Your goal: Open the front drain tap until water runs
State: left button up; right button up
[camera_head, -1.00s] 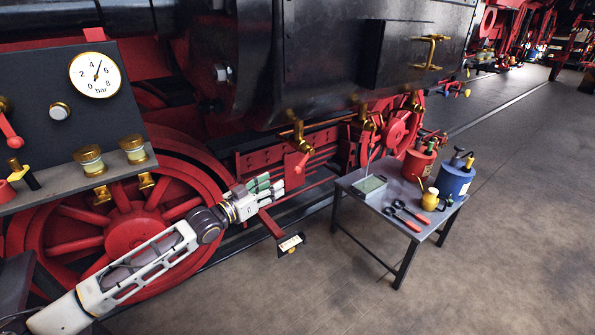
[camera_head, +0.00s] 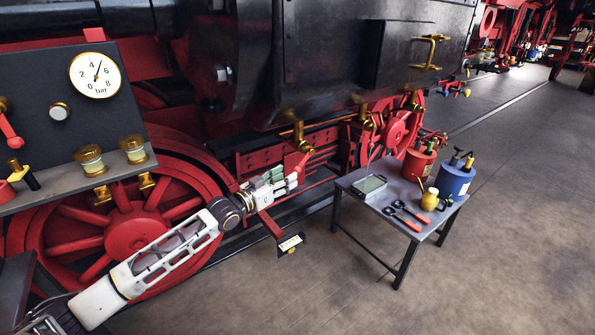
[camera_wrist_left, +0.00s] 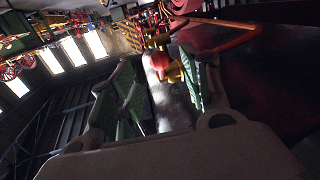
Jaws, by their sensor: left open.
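A brass drain tap (camera_head: 298,132) hangs under the black cylinder, with a red lever (camera_head: 303,162) pointing down. More brass taps, such as one farther right (camera_head: 367,122), sit along the same edge. My left gripper (camera_head: 287,178) is open just below the nearest tap, its green-padded fingers close to the lever; I cannot tell if they touch it. In the left wrist view, the red lever and brass tap body (camera_wrist_left: 160,62) show beyond and between the open fingers (camera_wrist_left: 166,85). A pale streak lies behind them; I cannot tell what it is. My right gripper is not in view.
A small table (camera_head: 350,181) stands right of my gripper, with a tray, red-handled tools (camera_head: 405,217), a red can (camera_head: 417,162) and a blue can (camera_head: 455,180). A panel with a pressure gauge (camera_head: 95,74) is at left. Open floor lies in front.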

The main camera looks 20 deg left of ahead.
aim_at(297, 170)
pick_arm(q)
jog(key=shift+x, duration=3.35)
jog(key=shift+c, duration=0.2)
grip_shut()
